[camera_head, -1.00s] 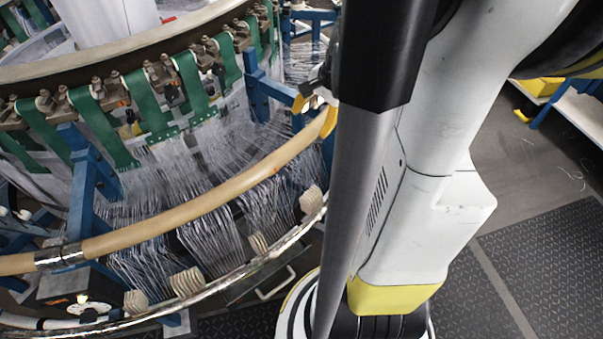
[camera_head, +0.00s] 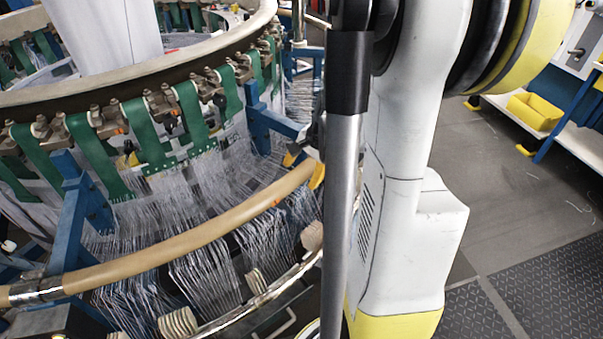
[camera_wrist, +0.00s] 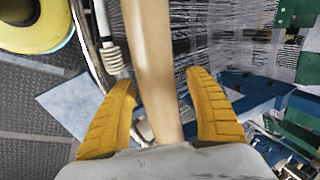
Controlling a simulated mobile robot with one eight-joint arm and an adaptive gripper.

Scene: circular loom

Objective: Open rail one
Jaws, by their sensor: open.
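Rail one appears to be the tan, curved tubular rail (camera_head: 190,237) running around the front of the loom in the head view. A metal collar (camera_head: 38,291) sits on it at the left. In the wrist view the rail (camera_wrist: 155,50) runs lengthwise between the two yellow fingers of my gripper (camera_wrist: 162,80). The fingers are spread, one on each side of the rail, with a gap visible beside it. In the head view one yellow fingertip (camera_head: 318,175) shows at the rail's right part; the rest of my gripper is hidden behind my arm.
Fine white threads (camera_head: 215,200) hang close behind the rail. Blue frame posts (camera_head: 75,205) and green straps (camera_head: 95,155) stand further in. A shiny lower rail (camera_head: 285,283) runs in front. Open floor (camera_head: 505,180) and a shelf with a yellow bin (camera_head: 535,110) lie right.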

